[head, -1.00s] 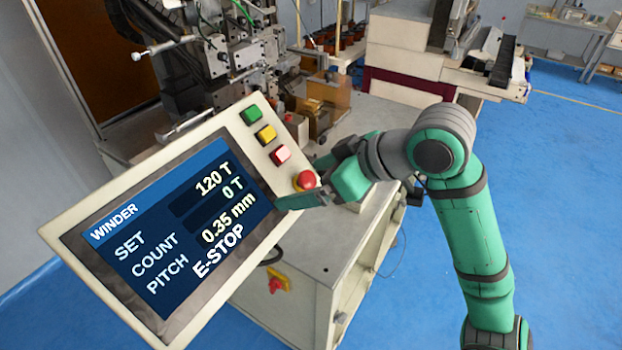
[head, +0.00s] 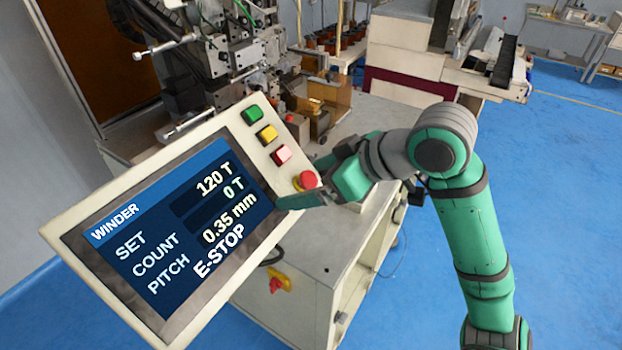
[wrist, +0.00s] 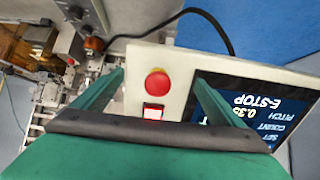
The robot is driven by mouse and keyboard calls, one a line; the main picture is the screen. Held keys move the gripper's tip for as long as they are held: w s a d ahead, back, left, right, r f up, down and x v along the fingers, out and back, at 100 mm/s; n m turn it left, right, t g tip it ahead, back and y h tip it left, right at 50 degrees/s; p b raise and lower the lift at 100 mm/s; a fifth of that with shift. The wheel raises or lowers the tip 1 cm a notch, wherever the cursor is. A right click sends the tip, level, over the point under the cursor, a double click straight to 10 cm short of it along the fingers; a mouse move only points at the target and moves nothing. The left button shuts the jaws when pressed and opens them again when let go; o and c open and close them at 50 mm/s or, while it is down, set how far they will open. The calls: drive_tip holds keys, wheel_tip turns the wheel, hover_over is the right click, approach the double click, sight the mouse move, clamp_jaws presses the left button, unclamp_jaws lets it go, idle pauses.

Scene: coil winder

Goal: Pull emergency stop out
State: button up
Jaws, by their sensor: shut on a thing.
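The emergency stop (head: 307,180) is a red mushroom button at the lower right end of the winder's control panel (head: 60,236). It also shows in the wrist view (wrist: 157,82), between my two fingers. My gripper (head: 303,184) has one finger on each side of the button and is shut on it; the wrist view also shows the gripper (wrist: 158,78). The exact finger contact is hard to see. The panel screen (head: 180,235) reads E-STOP, with SET 120 T and COUNT 0 T. How far out the button sits cannot be told.
A lit red button (head: 281,155), a yellow button (head: 266,134) and a green button (head: 252,113) line the panel beside the stop. The winder's metal mechanism (head: 230,50) stands behind. A red-and-yellow switch (head: 275,284) is on the cabinet below. Blue floor is open at right.

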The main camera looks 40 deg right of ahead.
drive_tip(key=shift+w+f, duration=0.1)
drive_tip(key=shift+w, duration=0.05)
drive_tip(key=shift+d, duration=0.1)
drive_tip(key=c, duration=1.6)
drive_tip(key=shift+s+d+r, duration=0.15)
drive_tip(key=shift+s+r, duration=0.2)
drive_tip(key=o, duration=2.4)
